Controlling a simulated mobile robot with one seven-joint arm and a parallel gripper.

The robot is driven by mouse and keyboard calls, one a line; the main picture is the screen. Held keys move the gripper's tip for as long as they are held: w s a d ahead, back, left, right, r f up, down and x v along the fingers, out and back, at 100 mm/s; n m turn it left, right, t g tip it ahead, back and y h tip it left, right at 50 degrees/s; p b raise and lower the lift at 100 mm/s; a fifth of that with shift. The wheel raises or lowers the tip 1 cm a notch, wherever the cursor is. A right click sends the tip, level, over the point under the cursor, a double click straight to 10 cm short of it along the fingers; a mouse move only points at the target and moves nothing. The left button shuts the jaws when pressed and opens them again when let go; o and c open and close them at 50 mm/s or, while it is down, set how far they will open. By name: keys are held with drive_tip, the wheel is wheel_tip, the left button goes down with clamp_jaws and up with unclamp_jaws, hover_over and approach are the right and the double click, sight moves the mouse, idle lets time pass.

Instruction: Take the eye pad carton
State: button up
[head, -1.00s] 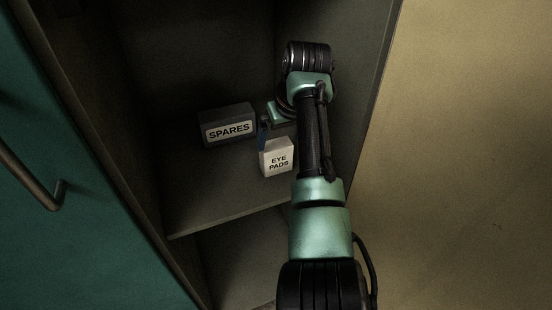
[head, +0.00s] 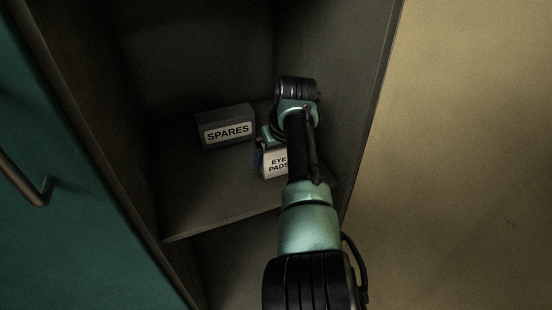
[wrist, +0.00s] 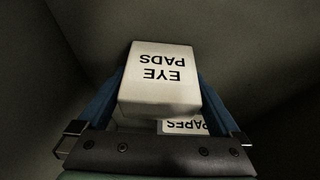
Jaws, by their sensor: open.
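The eye pad carton, a small white box labelled EYE PADS (head: 272,165), stands on the cabinet shelf. My arm partly covers it in the head view. In the wrist view the carton (wrist: 160,82) lies between the two blue fingers of my gripper (wrist: 158,115), its label upside down. The fingers are open, one on each side of the carton; I cannot tell whether either touches it.
A dark box labelled SPARES (head: 225,128) stands on the shelf (head: 200,205) left of the carton. The cabinet's right wall (head: 340,100) is close beside my arm. A green door with a handle (head: 42,190) is at the left.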

drive_tip(key=c, duration=1)
drive_tip(key=shift+r, duration=0.1)
